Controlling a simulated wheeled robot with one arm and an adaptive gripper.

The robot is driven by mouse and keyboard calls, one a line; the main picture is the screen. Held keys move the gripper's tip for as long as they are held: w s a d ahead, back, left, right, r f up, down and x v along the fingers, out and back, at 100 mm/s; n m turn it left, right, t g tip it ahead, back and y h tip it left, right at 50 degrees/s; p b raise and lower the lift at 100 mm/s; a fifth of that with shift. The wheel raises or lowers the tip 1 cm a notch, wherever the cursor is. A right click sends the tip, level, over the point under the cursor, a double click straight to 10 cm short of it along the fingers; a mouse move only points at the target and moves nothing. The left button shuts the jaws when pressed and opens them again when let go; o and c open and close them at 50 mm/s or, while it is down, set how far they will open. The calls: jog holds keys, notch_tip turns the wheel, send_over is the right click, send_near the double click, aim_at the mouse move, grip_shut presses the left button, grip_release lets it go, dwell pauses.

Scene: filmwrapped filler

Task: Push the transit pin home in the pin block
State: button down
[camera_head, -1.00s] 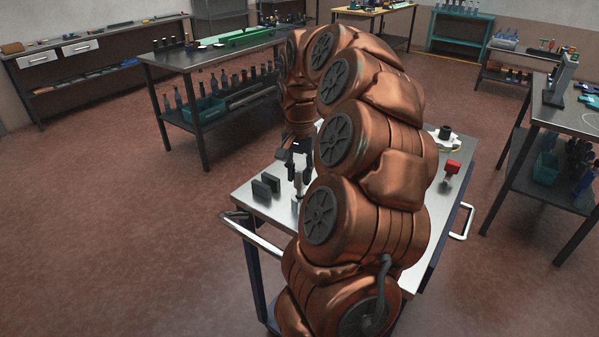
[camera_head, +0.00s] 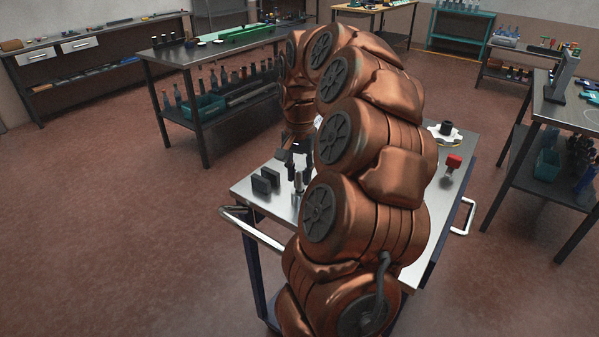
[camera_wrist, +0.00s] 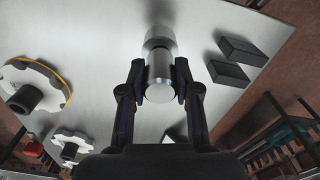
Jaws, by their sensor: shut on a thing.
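In the wrist view my gripper (camera_wrist: 158,82) is shut on a silver cylinder (camera_wrist: 159,72), with one dark finger at each side. The cylinder's round end faces the camera. A wider, rounded silver part (camera_wrist: 159,38) shows just beyond it; I cannot tell whether they are one piece. I cannot tell the transit pin from the pin block by their looks. In the head view my gripper (camera_head: 297,163) is low over the cart top, partly hidden by my copper arm. A small silver upright part (camera_head: 297,199) shows just below it.
Two dark blocks (camera_wrist: 237,50) stand on the cart top (camera_head: 250,195), left of my gripper in the head view. A white disc with a dark hub (camera_head: 446,132) and a red part (camera_head: 453,162) lie to the right. My arm hides the middle. Workbenches stand around.

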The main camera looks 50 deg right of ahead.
jog(key=shift+f+b, duration=0.5)
jog(key=shift+f, duration=0.2)
jog(key=c, duration=0.7)
grip_release()
jog(key=shift+c, duration=0.2)
jog(key=o, duration=0.5)
jog(key=shift+r+p, duration=0.85)
jog(key=shift+r, duration=3.1)
jog(key=shift+a, duration=0.15)
